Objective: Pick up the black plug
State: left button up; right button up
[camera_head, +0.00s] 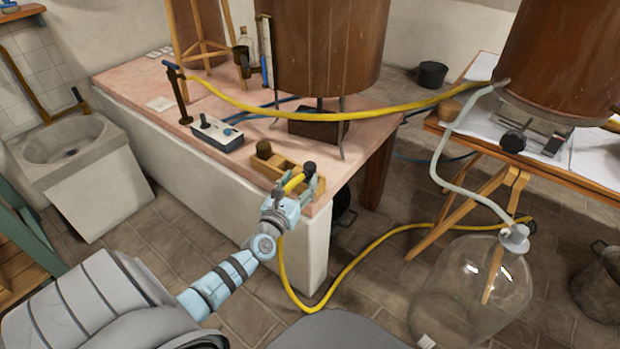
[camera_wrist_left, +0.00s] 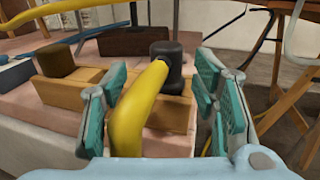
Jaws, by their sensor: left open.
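The black plug (camera_head: 309,167) sits at the end of a yellow hose (camera_head: 293,183), at the right end of a small wooden block holder (camera_head: 278,168) near the table's front corner. In the left wrist view the black plug (camera_wrist_left: 166,66) stands upright, with the yellow hose (camera_wrist_left: 130,115) bending down from it toward me. My left gripper (camera_head: 294,190) is open, with its teal-padded fingers (camera_wrist_left: 162,100) on either side of the hose and plug. A gap shows between the right finger and the plug. My right gripper is not in view.
A brown cork-like stopper (camera_head: 264,149) stands on the holder's left end. A control box (camera_head: 216,132) and a dark block (camera_head: 318,128) lie behind on the pink tabletop (camera_head: 255,130). A large glass jar (camera_head: 470,290) stands on the floor at right.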

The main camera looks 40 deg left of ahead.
aim_at(307, 174)
pick_arm(q)
jog(key=x, duration=0.2)
jog(key=b+x, duration=0.2)
jog(key=x, duration=0.1)
jog(key=shift+w+d+f, duration=0.2)
jog(key=shift+w+d, duration=0.05)
jog(key=shift+w, duration=0.15)
jog(key=shift+r, duration=0.1)
jog(key=shift+c, duration=0.7)
grip_shut()
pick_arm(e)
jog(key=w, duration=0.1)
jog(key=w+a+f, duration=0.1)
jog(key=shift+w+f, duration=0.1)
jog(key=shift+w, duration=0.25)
